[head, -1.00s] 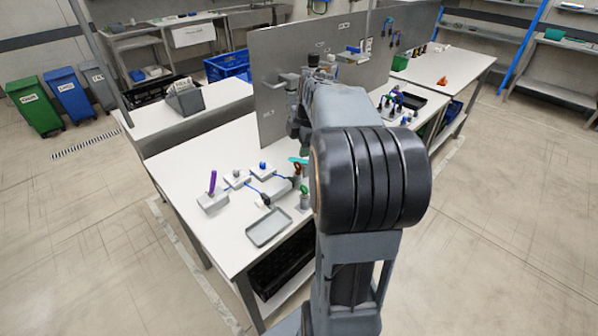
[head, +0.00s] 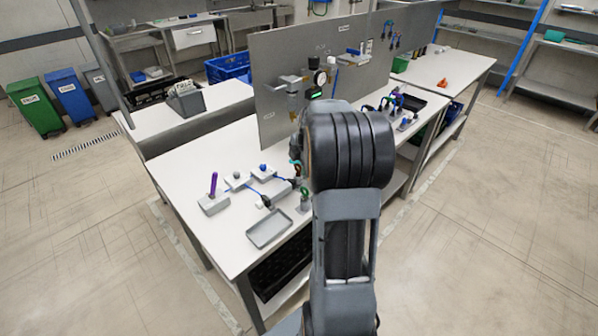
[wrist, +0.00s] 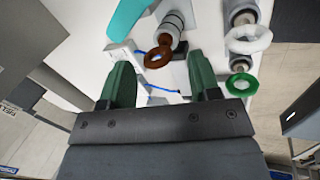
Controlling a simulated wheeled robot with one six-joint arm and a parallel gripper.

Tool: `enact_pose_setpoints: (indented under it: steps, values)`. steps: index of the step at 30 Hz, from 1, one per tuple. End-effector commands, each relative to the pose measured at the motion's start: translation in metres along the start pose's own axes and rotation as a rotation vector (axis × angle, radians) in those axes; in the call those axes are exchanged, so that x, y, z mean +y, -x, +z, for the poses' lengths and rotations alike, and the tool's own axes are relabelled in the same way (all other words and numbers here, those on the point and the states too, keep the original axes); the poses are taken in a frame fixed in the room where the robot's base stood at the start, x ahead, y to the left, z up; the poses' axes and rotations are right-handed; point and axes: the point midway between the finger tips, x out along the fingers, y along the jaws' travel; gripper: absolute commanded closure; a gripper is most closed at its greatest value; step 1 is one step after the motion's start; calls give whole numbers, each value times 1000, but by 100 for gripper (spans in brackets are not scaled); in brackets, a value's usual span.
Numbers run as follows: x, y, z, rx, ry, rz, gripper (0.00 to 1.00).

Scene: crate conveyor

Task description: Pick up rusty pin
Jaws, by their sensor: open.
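The rusty pin shows in the wrist view as a brown ring (wrist: 157,58) on the end of a grey cylindrical body. It lies just beyond my gripper (wrist: 163,88), roughly in line with the gap between the two green fingers. The fingers are open and apart, with nothing gripped between them. In the head view, my arm hides the gripper, and only a small reddish part of the pin (head: 297,168) seems to show beside the arm.
A teal object (wrist: 128,17) lies left of the pin; pins with a white ring (wrist: 250,39) and a green ring (wrist: 241,84) stand to its right. A blue cable runs behind the fingers. A grey tray (head: 269,229) sits at the table's front edge. An upright panel (head: 275,70) stands behind.

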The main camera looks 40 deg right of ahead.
Motion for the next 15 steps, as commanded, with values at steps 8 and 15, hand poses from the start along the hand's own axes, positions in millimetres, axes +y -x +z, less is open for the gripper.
enact_pose_setpoints:
  steps: [8,15]
  values:
    - [1,-32,-2,1,0,-1,43]
    - [1,-37,-2,0,0,0,43]
